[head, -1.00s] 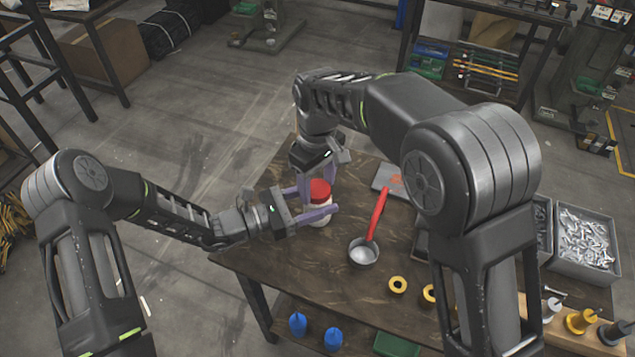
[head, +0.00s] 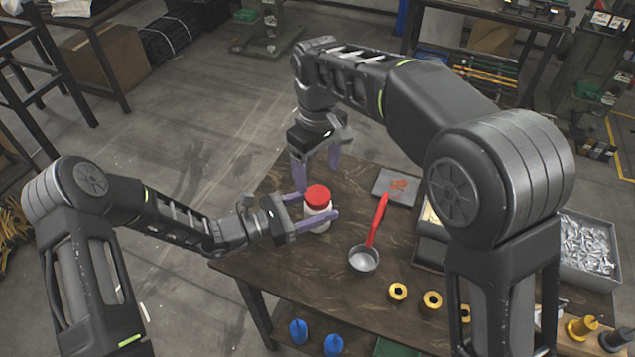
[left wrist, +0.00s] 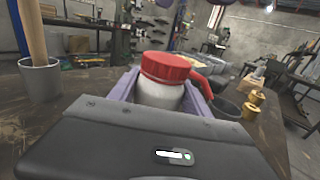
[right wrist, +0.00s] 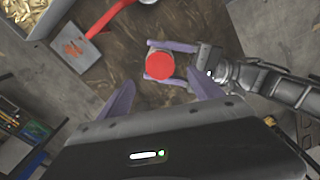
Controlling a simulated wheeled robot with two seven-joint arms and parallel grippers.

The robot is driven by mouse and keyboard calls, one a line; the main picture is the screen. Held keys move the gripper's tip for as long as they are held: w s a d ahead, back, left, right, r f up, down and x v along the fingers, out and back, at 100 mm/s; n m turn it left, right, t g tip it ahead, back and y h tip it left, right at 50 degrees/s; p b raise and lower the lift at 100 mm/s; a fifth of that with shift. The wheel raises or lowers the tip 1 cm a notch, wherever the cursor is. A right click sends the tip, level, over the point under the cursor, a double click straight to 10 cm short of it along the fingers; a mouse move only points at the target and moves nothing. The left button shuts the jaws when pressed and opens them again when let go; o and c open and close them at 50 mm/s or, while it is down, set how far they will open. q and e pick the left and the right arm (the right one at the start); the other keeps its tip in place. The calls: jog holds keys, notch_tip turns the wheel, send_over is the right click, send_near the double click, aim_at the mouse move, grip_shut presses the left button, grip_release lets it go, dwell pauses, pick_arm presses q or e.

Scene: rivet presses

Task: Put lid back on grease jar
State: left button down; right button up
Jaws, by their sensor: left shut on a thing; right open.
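The white grease jar (head: 316,217) stands on the wooden table near its left edge. The red lid (head: 317,196) sits on top of the jar's mouth; I cannot tell whether it is screwed down. In the left wrist view the lid (left wrist: 168,68) covers the top of the white jar (left wrist: 160,95) and looks about level. My left gripper (head: 316,212) is shut around the jar's body, one finger on each side. My right gripper (head: 318,165) is open and empty, above and behind the jar, apart from the lid. The right wrist view shows the lid (right wrist: 159,64) from above, beyond the open fingers.
A small metal pan (head: 364,258) with a red handle lies right of the jar. A grey plate (head: 395,187) with a reddish smear lies behind it. Yellow rings (head: 398,291) sit near the front edge. Grey bins (head: 588,270) of metal parts stand at right.

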aim_at(305, 210)
pick_arm(q)
jog(key=shift+c, duration=2.1)
grip_release()
pick_arm(e)
notch_tip(305, 210, up, 5)
jog(key=shift+r, duration=0.1)
pick_arm(q)
jog(key=shift+a, duration=0.1)
jog(key=shift+s+a, duration=0.2)
jog(key=shift+a, duration=0.35)
jog(key=b+v, duration=0.1)
jog(key=v, duration=0.5)
jog(key=shift+b, duration=0.35)
jog(key=shift+s+a, duration=0.15)
jog(key=shift+a, duration=0.05)
pick_arm(e)
jog(key=shift+f, duration=0.85)
